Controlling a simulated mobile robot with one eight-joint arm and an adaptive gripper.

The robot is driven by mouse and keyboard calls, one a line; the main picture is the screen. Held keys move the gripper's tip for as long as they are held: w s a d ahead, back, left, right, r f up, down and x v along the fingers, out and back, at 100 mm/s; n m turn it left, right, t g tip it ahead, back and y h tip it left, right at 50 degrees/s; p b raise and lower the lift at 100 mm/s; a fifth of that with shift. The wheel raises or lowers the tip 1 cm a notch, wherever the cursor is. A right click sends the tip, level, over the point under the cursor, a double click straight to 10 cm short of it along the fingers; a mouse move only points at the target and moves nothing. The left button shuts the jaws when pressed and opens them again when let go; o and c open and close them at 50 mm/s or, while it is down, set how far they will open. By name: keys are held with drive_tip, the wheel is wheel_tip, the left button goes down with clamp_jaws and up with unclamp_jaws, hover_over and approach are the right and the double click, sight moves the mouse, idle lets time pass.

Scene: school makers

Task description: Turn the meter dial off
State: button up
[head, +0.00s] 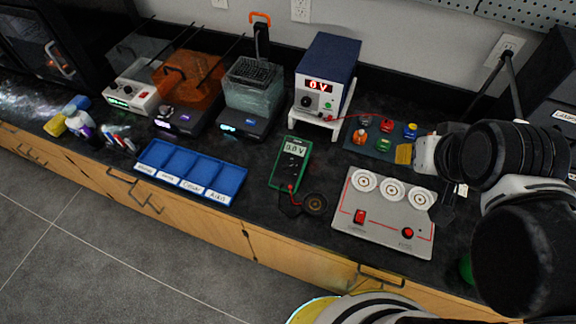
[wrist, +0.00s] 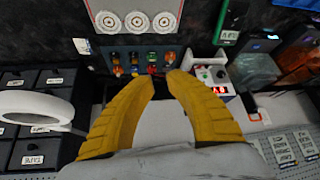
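The meter (head: 291,162) is a green-cased handheld multimeter lying on the black bench. Its lit display reads about "0.0 V". Its dial (head: 288,173) is on the dark lower face, too small to read the setting. The meter's green edge also shows at the top of the wrist view (wrist: 229,38). My gripper (head: 403,153) is at the right in the head view, above the board of coloured parts and well away from the meter. In the wrist view its two yellow fingers (wrist: 162,78) curve inward with a gap between the tips and nothing held.
A blue divided tray (head: 212,177) lies left of the meter. A grey panel with three white sockets (head: 384,218) is at its right. A power supply (head: 325,72) with a red lead stands behind. A dark coiled object (head: 315,203) lies in front right of the meter.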

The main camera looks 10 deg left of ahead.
drive_tip(key=o, duration=0.5)
drive_tip(key=shift+w+a, duration=0.15)
drive_tip(key=shift+a, duration=0.1)
drive_tip(key=shift+o, duration=0.7)
drive_tip(key=w+a+f+n+g, duration=0.1)
drive_tip(key=w+a+f, duration=0.1)
drive_tip(key=a, duration=0.3)
drive_tip(key=w+a+f+n, duration=0.1)
drive_tip(key=w+a+f, duration=0.1)
drive_tip(key=w+a, duration=0.2)
drive_tip(key=shift+a+f+g, duration=0.15)
drive_tip(key=shift+a+g, duration=0.25)
drive_tip(key=shift+a, duration=0.7)
drive_tip(key=n+h, duration=0.1)
approach(287, 165)
drive_tip(key=shift+g, duration=0.3)
drive_tip(key=b+x, duration=0.1)
drive_tip(key=x, duration=0.2)
drive_tip(key=b+x, duration=0.1)
drive_tip(key=x, duration=0.2)
drive_tip(key=b+x, duration=0.2)
drive_tip(key=x, duration=0.2)
drive_tip(key=shift+w, duration=0.3)
drive_tip(key=c, duration=1.2)
